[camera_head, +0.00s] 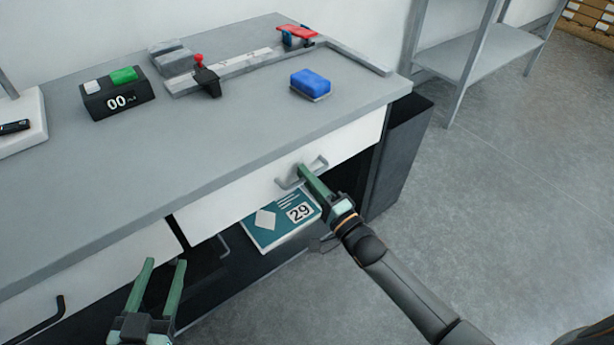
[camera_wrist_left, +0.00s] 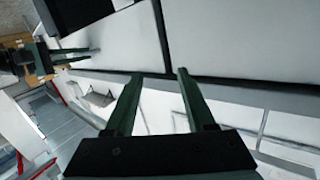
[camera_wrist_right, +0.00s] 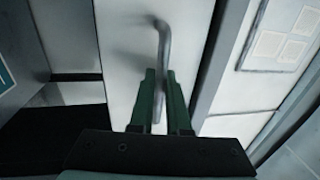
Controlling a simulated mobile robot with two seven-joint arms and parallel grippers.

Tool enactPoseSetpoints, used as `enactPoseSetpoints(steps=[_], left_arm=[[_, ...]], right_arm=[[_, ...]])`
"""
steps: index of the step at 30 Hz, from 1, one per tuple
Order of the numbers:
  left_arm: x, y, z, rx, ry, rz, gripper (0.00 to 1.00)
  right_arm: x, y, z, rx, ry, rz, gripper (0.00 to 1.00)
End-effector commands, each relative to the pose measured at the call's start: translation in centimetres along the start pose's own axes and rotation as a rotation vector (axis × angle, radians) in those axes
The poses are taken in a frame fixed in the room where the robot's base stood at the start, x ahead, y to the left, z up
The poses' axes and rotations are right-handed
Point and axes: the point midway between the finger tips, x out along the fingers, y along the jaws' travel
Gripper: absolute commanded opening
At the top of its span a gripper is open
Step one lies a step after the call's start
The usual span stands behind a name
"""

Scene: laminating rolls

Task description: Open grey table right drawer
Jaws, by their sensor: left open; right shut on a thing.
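The grey table (camera_head: 225,120) has a white right drawer (camera_head: 235,195) under its top, with a metal bar handle (camera_head: 290,180). The drawer front sits close under the tabletop edge; no drawer interior shows. My right gripper (camera_head: 303,170) is shut on the handle. In the right wrist view the handle (camera_wrist_right: 164,42) runs between the green fingertips of the right gripper (camera_wrist_right: 161,75), against the white drawer front (camera_wrist_right: 125,60). My left gripper (camera_head: 166,262) is open and empty, in front of the left drawer (camera_head: 100,275). It also shows open in the left wrist view (camera_wrist_left: 158,75).
Below the right drawer, a teal book marked 29 (camera_head: 275,222) sticks out of the dark open space. On the tabletop are a black counter box (camera_head: 117,97), a blue block (camera_head: 310,83) and a ruler jig (camera_head: 235,65). Floor to the right is clear, with a metal shelf (camera_head: 480,55) behind.

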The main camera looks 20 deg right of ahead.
Motion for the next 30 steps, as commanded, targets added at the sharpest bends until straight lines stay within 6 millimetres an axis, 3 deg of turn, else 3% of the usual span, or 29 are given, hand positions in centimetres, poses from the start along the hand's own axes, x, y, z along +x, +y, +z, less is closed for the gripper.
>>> enactPoseSetpoints(steps=[17,23,30], left_arm=[[0.0,0.0,0.3,-0.008,-0.025,0.002,0.55],[-1.1,1.1,5.8,-0.068,-0.238,0.014,0.55],[-5.2,3.6,13.6,-0.168,-0.585,0.048,0.55]], right_arm=[[-0.4,-0.1,-0.1,-0.001,0.001,0.002,0.0],[-1.9,-0.4,-0.1,0.0,0.001,0.005,0.0],[-4.7,-1.1,-0.1,-0.002,0.001,0.006,0.0]])
